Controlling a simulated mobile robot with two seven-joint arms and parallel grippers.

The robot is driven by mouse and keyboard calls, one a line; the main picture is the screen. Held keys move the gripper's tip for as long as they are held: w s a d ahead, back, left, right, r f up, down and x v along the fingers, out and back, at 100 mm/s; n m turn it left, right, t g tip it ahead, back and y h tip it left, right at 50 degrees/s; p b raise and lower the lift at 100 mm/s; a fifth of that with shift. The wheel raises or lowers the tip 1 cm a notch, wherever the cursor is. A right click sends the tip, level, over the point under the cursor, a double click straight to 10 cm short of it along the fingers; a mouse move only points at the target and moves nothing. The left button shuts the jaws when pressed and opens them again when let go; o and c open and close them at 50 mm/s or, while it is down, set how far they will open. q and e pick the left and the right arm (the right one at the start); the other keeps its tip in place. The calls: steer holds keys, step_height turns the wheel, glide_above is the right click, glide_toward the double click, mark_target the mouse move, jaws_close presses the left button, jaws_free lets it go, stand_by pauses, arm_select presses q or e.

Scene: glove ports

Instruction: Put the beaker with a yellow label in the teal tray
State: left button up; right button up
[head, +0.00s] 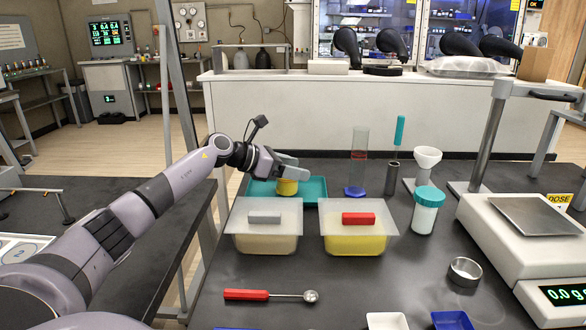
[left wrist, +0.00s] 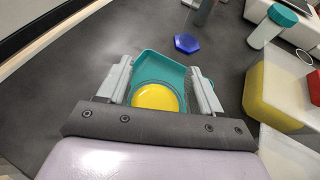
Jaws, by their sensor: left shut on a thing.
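My left gripper (head: 290,172) is at the teal tray (head: 317,190), at the back left of the dark bench. It is shut on the beaker with the yellow label (head: 287,187), whose yellow part shows just below the fingers. In the left wrist view the beaker shows as a round yellow shape (left wrist: 157,97) between the two fingers (left wrist: 161,85), with the teal tray (left wrist: 158,66) beneath and beyond it. I cannot tell whether the beaker's base touches the tray floor. My right gripper is not in view.
Two lidded tubs, one with a grey handle (head: 264,218) and one with a red handle (head: 358,219), stand in front of the tray. A glass cylinder on a blue base (head: 355,190) stands right of it. A red-handled scoop (head: 246,295) lies nearer. A balance (head: 530,240) is at right.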

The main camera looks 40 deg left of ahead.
arm_select(q)
steer(key=o, duration=0.8)
steer(key=shift+f, duration=0.15)
steer(key=o, duration=0.4)
steer(key=shift+o, duration=0.2)
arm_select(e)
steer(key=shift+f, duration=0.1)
arm_select(q)
steer(key=b+v, duration=0.2)
steer(key=v, duration=0.7)
steer(key=shift+r+b+v, duration=0.25)
steer(key=shift+b+v, duration=1.15)
steer(key=shift+v, duration=0.15)
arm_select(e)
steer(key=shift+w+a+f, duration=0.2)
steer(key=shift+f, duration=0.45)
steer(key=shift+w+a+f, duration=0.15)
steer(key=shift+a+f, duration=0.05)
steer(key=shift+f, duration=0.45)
arm_select(q)
steer(key=shift+w, duration=0.1)
